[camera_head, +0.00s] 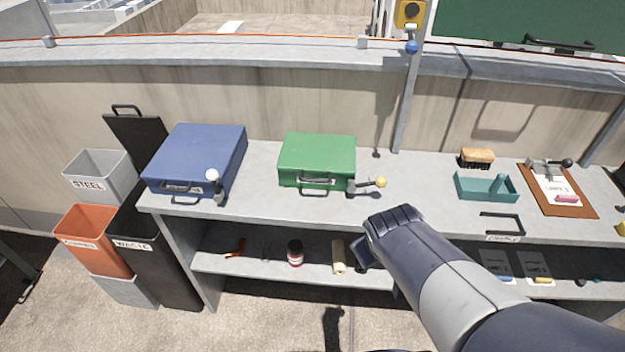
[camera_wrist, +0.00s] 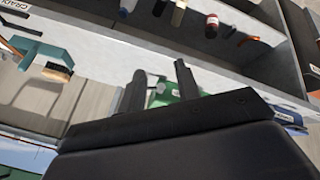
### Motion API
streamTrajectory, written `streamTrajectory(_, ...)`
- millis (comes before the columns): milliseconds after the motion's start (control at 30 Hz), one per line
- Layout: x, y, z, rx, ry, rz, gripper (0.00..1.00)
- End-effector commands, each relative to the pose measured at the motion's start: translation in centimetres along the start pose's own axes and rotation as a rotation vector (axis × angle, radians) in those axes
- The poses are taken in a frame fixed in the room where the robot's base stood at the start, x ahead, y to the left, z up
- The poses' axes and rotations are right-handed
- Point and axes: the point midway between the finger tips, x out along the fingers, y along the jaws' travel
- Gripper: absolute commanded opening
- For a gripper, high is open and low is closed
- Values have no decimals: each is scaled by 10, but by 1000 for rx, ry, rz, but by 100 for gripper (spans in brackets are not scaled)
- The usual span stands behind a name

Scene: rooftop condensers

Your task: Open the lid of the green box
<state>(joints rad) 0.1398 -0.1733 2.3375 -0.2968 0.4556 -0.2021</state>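The green box (camera_head: 318,154) stands on the grey counter with its lid shut. It has a handle (camera_head: 316,181) on its front and a lever with a yellow knob (camera_head: 380,182) at its right front corner. My gripper (camera_wrist: 160,78) shows two dark fingers spread apart with nothing held between them. In the head view my wrist is in front of the counter, to the right of and below the green box, apart from it. In the wrist view part of the green box (camera_wrist: 188,90) shows beyond the fingers, mostly hidden by my gripper's body.
A blue box (camera_head: 197,155) with a white-knobbed lever is left of the green box. Right are a teal tray (camera_head: 486,187), a brush (camera_head: 477,157) and a clipboard (camera_head: 557,190). A post (camera_head: 407,110) rises behind. A shelf below holds a jar (camera_head: 295,252). Bins stand at left.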

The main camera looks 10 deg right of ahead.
Motion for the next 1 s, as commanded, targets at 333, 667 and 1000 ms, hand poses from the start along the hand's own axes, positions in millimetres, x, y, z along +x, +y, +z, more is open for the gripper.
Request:
streamTrajectory(333,76,38,-79,-518,376,190,32)
streamTrajectory(667,119,21,-123,-959,788,300,32)
streamTrajectory(1000,125,-3,-128,-1147,1094,364,32)
